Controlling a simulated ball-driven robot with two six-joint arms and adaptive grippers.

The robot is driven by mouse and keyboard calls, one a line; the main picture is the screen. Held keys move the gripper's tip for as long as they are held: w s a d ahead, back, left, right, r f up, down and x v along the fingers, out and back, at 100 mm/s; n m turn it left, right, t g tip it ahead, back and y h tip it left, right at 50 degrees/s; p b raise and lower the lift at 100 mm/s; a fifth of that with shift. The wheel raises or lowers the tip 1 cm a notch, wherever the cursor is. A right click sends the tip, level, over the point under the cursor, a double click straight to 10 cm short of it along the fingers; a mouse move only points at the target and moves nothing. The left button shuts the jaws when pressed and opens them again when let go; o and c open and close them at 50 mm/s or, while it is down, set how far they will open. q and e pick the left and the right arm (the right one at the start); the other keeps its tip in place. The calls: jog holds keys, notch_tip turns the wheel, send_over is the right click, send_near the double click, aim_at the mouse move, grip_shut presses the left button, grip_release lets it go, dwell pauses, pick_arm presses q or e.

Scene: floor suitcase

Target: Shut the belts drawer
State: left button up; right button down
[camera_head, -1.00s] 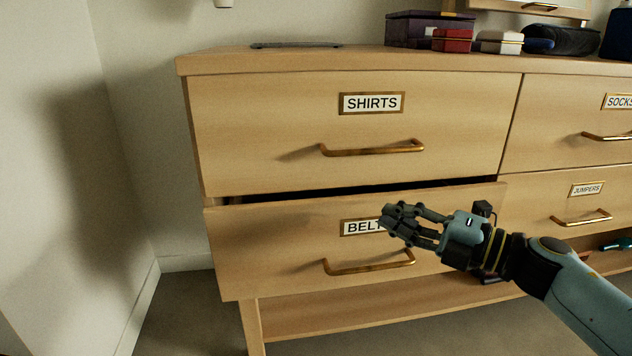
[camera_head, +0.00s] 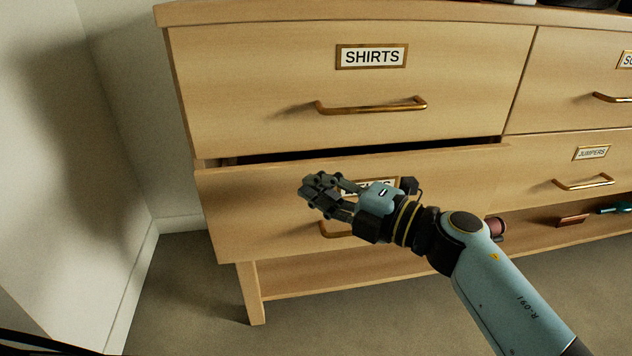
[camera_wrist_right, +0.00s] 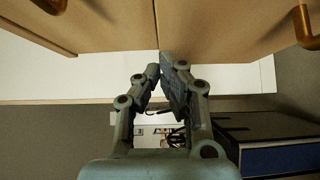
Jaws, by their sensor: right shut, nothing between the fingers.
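The belts drawer (camera_head: 245,215) is the lower left drawer of the wooden dresser in the head view. It stands out from the dresser, with a dark gap along its top edge. My right gripper (camera_head: 316,190) is shut and empty in front of its face, hiding most of its label and much of its brass handle (camera_head: 332,230). I cannot tell whether the fingers touch the drawer. In the right wrist view the fingers (camera_wrist_right: 160,75) are close together with nothing between them, near wooden panels. My left gripper is not in view.
The shirts drawer (camera_head: 270,85) above and the jumpers drawer (camera_head: 540,175) at right look shut. An open shelf (camera_head: 340,285) below holds a few small items at right. A pale wall (camera_head: 110,120) stands at left, with bare floor (camera_head: 190,290) in front.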

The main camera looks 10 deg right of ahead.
aim_at(321, 163)
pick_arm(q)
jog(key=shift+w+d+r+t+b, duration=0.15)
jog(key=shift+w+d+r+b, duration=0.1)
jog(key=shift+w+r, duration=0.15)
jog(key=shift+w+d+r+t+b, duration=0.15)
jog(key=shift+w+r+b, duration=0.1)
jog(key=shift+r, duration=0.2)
pick_arm(e)
jog(key=w, duration=0.3)
jog(key=shift+w+d, duration=0.1)
jog(key=shift+d, duration=0.05)
jog(key=w, duration=0.4)
jog(key=shift+w, duration=0.4)
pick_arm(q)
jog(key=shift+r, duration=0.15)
pick_arm(e)
jog(key=shift+r, duration=0.1)
jog(key=shift+w, duration=0.1)
jog(key=shift+r, duration=0.1)
